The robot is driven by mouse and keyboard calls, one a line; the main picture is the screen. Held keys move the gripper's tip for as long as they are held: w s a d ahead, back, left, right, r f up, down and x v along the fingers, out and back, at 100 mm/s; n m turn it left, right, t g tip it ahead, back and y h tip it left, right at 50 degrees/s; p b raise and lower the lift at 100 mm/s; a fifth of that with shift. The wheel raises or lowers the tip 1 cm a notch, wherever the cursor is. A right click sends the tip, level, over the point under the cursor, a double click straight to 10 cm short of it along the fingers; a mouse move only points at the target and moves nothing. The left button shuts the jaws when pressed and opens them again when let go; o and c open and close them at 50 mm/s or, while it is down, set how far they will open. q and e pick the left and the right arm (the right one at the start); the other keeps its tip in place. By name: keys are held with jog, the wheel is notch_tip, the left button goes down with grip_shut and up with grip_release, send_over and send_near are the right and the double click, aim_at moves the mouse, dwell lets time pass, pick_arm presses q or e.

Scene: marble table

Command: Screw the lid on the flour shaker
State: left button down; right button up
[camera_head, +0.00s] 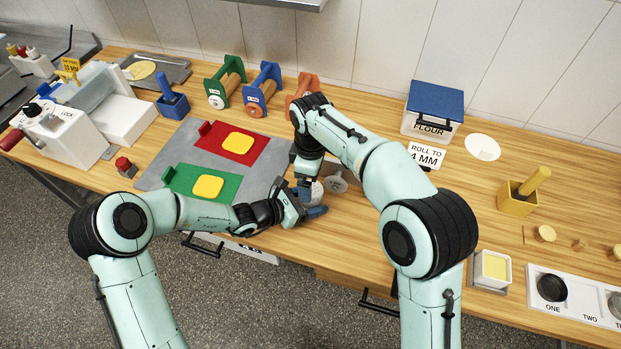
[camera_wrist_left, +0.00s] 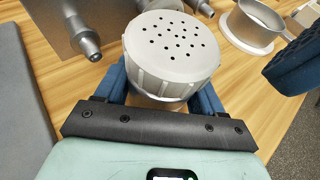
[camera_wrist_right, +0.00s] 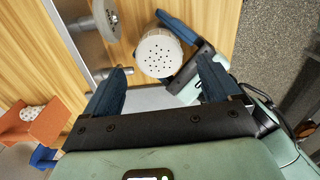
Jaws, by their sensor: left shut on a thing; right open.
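The flour shaker (camera_wrist_left: 165,93) is upright between the blue fingers of my left gripper (camera_wrist_left: 165,85), which is shut on it near the table's front edge. Its pale, perforated lid (camera_wrist_left: 175,45), with a ribbed side, sits on top and covers most of the body. I cannot tell how tightly it is seated. The lid also shows in the right wrist view (camera_wrist_right: 160,55). My right gripper (camera_wrist_right: 165,85) is open and empty, its fingers apart and clear of the lid. In the head view the shaker (camera_head: 317,190) is partly hidden by both grippers.
A grey metal ring-shaped piece (camera_wrist_left: 250,25) stands close by. A metal block with a spindle (camera_wrist_left: 85,40) is on the shaker's other side. Green (camera_head: 200,187) and red (camera_head: 232,143) boards lie to the left. The flour bin (camera_head: 432,112) stands behind.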

aim_at(305, 206)
jog(key=shift+c, duration=0.5)
jog(key=shift+s+a+n, duration=0.1)
jog(key=shift+n, duration=0.9)
jog(key=n, duration=0.2)
jog(key=r+n, duration=0.1)
jog(key=n, duration=0.1)
jog(key=shift+a, duration=0.1)
jog(key=n, duration=0.2)
jog(key=r+n, duration=0.1)
jog(key=n, duration=0.1)
jog(key=shift+r, duration=0.1)
jog(key=n, duration=0.1)
jog(key=r+n, duration=0.1)
jog(key=n, duration=0.1)
jog(key=shift+d+r, duration=0.15)
jog(key=shift+d, duration=0.1)
notch_tip(305, 206, down, 8)
jog(key=shift+f, duration=0.1)
